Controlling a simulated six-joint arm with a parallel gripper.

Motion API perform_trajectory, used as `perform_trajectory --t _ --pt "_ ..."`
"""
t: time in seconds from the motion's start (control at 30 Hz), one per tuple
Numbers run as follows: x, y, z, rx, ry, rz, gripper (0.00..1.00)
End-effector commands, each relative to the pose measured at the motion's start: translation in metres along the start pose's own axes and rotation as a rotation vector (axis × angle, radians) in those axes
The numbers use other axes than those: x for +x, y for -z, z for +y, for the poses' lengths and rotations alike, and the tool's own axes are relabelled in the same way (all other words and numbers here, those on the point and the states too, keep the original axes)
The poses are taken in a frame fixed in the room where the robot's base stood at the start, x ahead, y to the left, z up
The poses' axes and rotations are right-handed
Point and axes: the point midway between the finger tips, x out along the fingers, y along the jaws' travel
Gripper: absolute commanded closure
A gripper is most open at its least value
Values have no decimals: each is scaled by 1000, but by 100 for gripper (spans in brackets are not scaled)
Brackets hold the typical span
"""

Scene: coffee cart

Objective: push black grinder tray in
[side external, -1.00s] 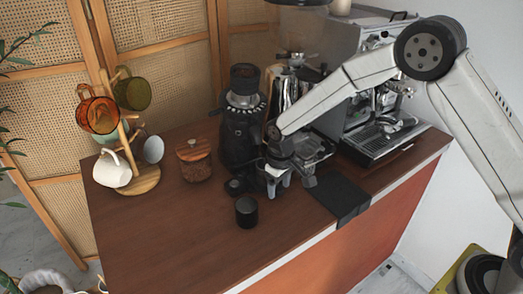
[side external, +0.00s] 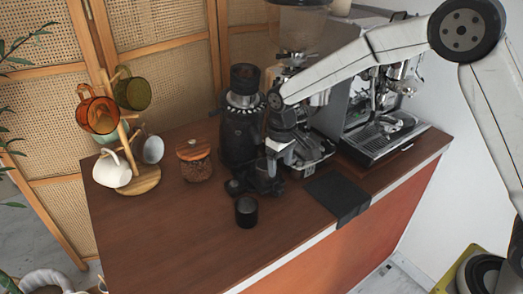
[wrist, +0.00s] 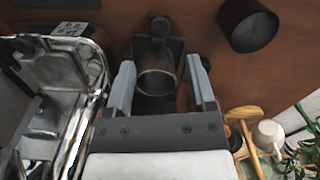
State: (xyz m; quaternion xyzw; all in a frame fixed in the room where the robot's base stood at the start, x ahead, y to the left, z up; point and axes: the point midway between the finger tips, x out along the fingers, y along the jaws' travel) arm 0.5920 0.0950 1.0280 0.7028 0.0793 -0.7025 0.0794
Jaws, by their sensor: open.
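The black grinder (side external: 240,128) stands upright near the middle of the counter. At its foot a dark see-through cup (side external: 264,180) sits beside a low black piece with a round knob (side external: 235,187). My gripper (side external: 284,162) is open, at the right of the grinder, a little above and behind the cup. In the wrist view my open fingers (wrist: 161,88) are either side of the cup (wrist: 155,82), with gaps on both sides. Beyond the cup lies the black plate with the knob (wrist: 160,27), perhaps the tray. How far it sticks out is unclear.
A black cup (side external: 246,211) stands in front of the grinder. A lidded jar (side external: 195,163) and a mug tree (side external: 145,178) are to the left. A black mat (side external: 338,196) and espresso machine (side external: 385,135) are to the right. The front left counter (side external: 165,235) is clear.

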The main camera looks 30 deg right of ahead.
Motion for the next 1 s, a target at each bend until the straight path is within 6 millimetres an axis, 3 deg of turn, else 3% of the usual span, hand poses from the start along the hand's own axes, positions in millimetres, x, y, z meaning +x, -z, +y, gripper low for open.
perform_trajectory --t 0.27,0.4,0.47,0.5,0.67,1.0 --pt "-1 0 0 0 0 0 32" --pt "-1 0 0 -14 -3 2 76" --pt "-1 -1 -1 -35 -6 4 96" --pt "-2 -2 -1 -57 -10 5 100" --pt "-2 -8 -3 -216 -40 16 100" --pt "-6 -29 -13 -827 -155 34 100"
